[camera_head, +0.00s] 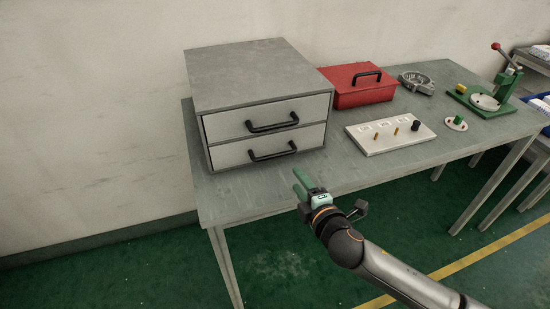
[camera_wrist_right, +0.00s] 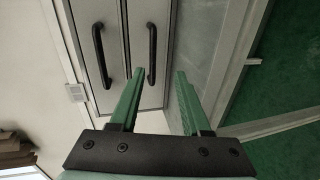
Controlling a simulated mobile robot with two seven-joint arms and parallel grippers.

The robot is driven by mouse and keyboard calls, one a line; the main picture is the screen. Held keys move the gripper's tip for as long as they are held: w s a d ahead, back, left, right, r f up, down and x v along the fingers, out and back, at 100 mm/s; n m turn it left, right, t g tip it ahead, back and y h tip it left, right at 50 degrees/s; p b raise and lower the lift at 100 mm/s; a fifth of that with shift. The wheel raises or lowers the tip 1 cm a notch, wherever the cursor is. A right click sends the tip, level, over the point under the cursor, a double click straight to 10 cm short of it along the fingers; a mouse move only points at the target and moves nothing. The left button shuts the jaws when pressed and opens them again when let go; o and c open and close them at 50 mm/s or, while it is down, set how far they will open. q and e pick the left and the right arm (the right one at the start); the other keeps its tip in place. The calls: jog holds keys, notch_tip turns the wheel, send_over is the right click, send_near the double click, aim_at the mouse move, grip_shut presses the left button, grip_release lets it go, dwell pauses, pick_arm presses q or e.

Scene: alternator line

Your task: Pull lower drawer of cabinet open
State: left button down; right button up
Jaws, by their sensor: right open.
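The grey cabinet (camera_head: 250,75) stands on the left part of the table with two drawers, each with a black bar handle. The lower drawer (camera_head: 235,156) looks shut; its handle (camera_head: 272,152) also shows in the right wrist view (camera_wrist_right: 151,55). The upper drawer (camera_head: 225,125) looks shut too, and its handle shows in the right wrist view (camera_wrist_right: 101,55). My left gripper is not in view.
The grey table (camera_head: 350,172) also carries a red toolbox (camera_head: 358,93), a pale board with small parts (camera_head: 372,142), a round metal part (camera_head: 417,82) and a green press (camera_head: 492,97).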

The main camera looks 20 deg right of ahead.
aim_at(282, 153)
jog(key=x, duration=0.8)
jog(key=r+x, duration=0.1)
jog(key=x, duration=0.3)
jog(key=shift+w, duration=0.45)
jog(key=shift+d, duration=0.1)
grip_shut()
dwell(0.9)
